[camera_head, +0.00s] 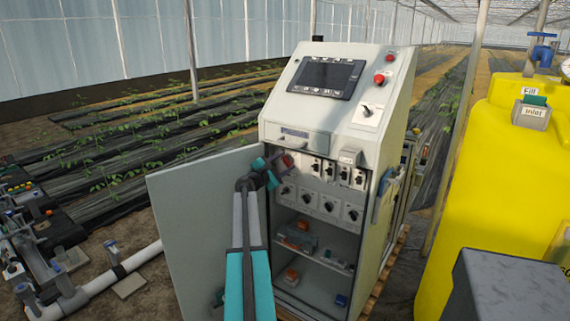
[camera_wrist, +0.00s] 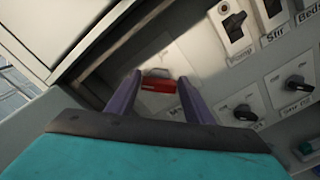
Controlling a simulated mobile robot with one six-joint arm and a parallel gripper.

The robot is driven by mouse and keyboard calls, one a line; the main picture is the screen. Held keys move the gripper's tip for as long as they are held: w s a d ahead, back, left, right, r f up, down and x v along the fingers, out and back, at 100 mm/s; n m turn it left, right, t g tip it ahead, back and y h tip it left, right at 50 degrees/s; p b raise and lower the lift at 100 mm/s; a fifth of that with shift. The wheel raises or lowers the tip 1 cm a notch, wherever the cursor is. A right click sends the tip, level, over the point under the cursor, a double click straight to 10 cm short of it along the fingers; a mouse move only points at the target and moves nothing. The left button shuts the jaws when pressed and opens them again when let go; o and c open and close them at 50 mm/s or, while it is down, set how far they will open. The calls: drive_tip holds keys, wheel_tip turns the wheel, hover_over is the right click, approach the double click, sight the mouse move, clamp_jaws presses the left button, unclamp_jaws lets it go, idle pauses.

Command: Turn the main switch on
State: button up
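The main switch looks to be the red handle (camera_wrist: 158,83) on a pale plate at the upper left inside the open cabinet; its label is not readable. The handle lies roughly crosswise in the wrist view. My gripper (camera_wrist: 160,77) is open, with its two purple fingers on either side of the red handle in that view. I cannot tell whether they touch it. In the head view my gripper (camera_head: 276,166) reaches into the cabinet's upper left and mostly hides the switch.
The cabinet door (camera_head: 205,225) stands open to the left of my arm. Black rotary switches (camera_head: 308,199) and toggles labelled Pump, Stir and Beds (camera_wrist: 234,25) sit close to the right. A yellow tank (camera_head: 480,190) stands at the right.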

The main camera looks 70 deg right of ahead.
drive_tip(key=c, duration=0.6)
